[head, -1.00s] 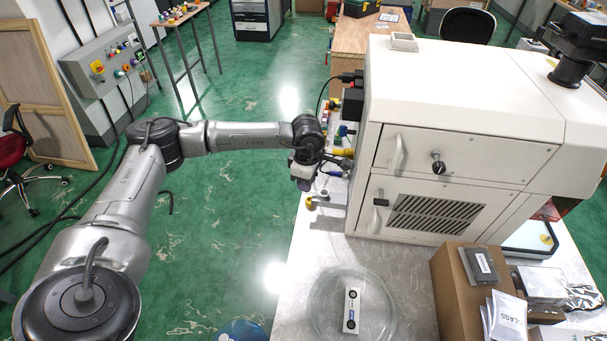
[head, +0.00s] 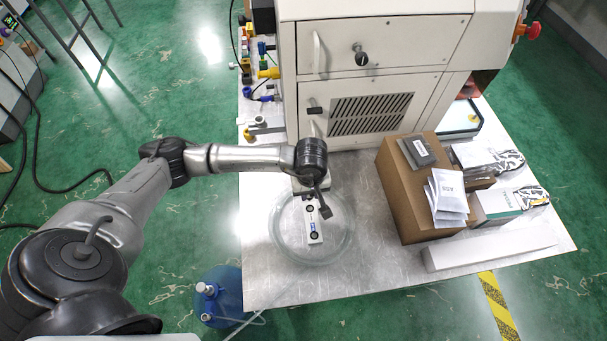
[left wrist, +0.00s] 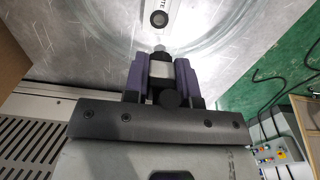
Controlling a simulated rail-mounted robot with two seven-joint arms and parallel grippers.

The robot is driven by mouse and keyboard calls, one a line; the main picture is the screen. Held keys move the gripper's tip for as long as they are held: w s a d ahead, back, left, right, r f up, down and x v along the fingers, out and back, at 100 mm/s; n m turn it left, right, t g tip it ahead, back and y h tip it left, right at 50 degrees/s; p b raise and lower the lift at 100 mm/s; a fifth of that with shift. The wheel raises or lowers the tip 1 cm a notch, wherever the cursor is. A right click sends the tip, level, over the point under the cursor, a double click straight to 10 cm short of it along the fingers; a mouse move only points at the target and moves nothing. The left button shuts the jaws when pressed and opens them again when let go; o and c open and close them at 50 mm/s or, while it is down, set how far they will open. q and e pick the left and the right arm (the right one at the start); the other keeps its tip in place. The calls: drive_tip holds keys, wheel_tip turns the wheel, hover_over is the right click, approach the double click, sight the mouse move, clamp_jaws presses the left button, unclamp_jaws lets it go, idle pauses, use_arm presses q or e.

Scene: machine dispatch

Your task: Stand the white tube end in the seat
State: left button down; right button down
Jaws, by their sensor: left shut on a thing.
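My left gripper (head: 322,200) is above the bench, at the machine-side edge of a coiled clear tube (head: 277,240). In the left wrist view its purple jaws (left wrist: 161,75) are shut on a pale grey-white fitting (left wrist: 159,72) with a dark round knob below it in the picture. The fitting's pale tip points toward the coil. The fitting looks apart from the block. My right gripper is out of view.
The white machine (head: 375,60) stands behind. A cardboard box (head: 405,195) with packets is right of the coil. Loose fittings (head: 255,125) lie near the bench's left edge. A blue jug (head: 222,298) stands by the bench's front-left corner.

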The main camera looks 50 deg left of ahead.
use_arm(q)
drive_tip(key=shift+d+f, duration=0.15)
drive_tip(key=shift+d, duration=0.15)
idle(0.4)
drive_tip(key=shift+f+b, duration=0.15)
drive_tip(key=shift+b, duration=0.25)
drive_tip(key=shift+f+b, duration=2.05)
drive_tip(key=shift+f, duration=0.15)
drive_tip(key=shift+b, duration=0.35)
